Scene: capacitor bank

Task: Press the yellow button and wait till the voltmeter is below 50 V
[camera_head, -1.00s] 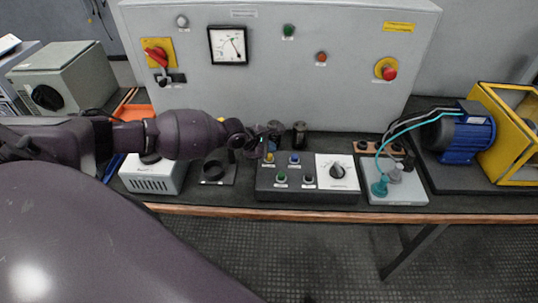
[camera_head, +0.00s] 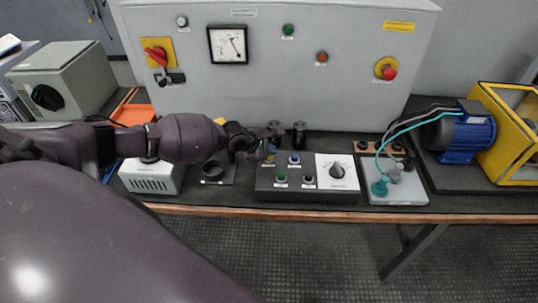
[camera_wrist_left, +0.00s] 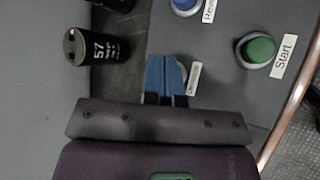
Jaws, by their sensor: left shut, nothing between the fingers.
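The black control box (camera_head: 305,194) on the bench carries blue, green and grey buttons and a knob on a white plate. The yellow button (camera_head: 269,160) is at its rear left corner, mostly covered by my left gripper (camera_head: 271,150). The gripper is shut and empty, with its fingertips at the button; I cannot tell whether it is pressed. In the left wrist view the blue fingertips (camera_wrist_left: 167,75) are together beside a small label and hide the button. The voltmeter (camera_head: 228,45) on the grey cabinet has its needle leaning right; its value is too small to read. My right gripper is not in view.
Two dark capacitors (camera_head: 299,134) stand just behind the box; one shows in the left wrist view (camera_wrist_left: 91,47). The green Start button (camera_wrist_left: 258,50) and blue button (camera_wrist_left: 185,5) are close by. A blue motor (camera_head: 466,135) and cables stand at right.

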